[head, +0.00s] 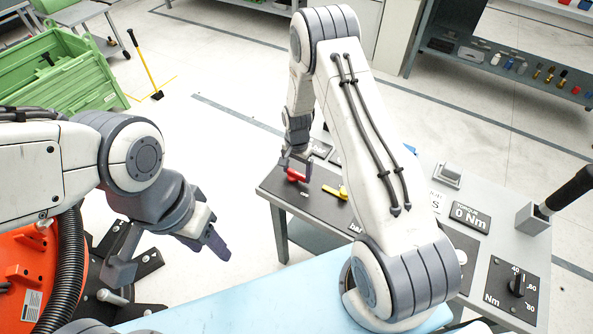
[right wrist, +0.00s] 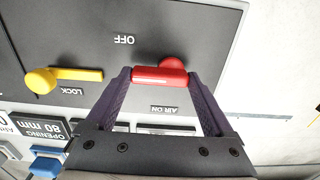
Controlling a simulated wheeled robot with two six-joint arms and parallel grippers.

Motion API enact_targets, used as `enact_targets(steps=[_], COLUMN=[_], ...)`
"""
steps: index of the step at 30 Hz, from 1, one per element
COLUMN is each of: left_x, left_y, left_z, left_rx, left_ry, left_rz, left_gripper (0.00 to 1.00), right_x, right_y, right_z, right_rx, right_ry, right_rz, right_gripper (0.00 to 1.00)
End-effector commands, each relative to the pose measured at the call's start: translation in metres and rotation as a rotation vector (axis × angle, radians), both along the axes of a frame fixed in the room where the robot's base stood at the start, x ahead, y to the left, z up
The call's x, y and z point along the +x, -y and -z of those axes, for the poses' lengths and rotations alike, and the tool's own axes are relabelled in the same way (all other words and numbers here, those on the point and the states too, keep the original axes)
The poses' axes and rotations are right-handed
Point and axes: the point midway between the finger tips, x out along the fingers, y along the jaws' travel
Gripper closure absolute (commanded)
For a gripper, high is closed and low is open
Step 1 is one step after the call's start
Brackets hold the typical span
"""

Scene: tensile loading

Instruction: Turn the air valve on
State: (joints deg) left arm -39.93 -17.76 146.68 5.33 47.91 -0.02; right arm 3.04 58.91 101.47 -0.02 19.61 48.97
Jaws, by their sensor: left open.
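The red air valve handle (head: 295,175) sits on a dark panel of the bench. In the right wrist view the handle (right wrist: 158,76) lies crosswise between the OFF label (right wrist: 124,40) and the AIR ON label (right wrist: 165,109). My right gripper (head: 297,166) is down at the handle. In its wrist view the right fingers (right wrist: 160,80) stand apart, one at each end of the red bar. Whether they press on it cannot be told. My left gripper (head: 168,256) is open and empty, away from the panel at the left.
A yellow LOCK lever (right wrist: 62,77) is beside the red handle; it also shows in the head view (head: 336,191). A blue part (right wrist: 46,165) is near the wrist view's bottom left. A Nm dial (head: 517,286) and a 0 Nm display (head: 470,215) are on the right. A green crate (head: 70,75) stands far left.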

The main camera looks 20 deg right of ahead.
Motion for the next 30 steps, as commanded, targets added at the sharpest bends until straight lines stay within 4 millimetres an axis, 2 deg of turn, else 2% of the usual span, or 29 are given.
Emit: enact_targets(steps=[11,30], left_x=[0.000,0.000], left_y=[0.000,0.000], left_z=[0.005,0.024], left_rx=[0.000,0.000], left_ry=[0.000,0.000], left_rz=[0.000,0.000], left_gripper=[0.50,0.50], right_x=[0.001,0.009], right_y=[0.001,0.006], right_z=[0.000,0.000], right_rx=[0.000,0.000], right_ry=[0.000,0.000], right_rz=[-0.111,-0.687], right_gripper=[0.68,0.68])
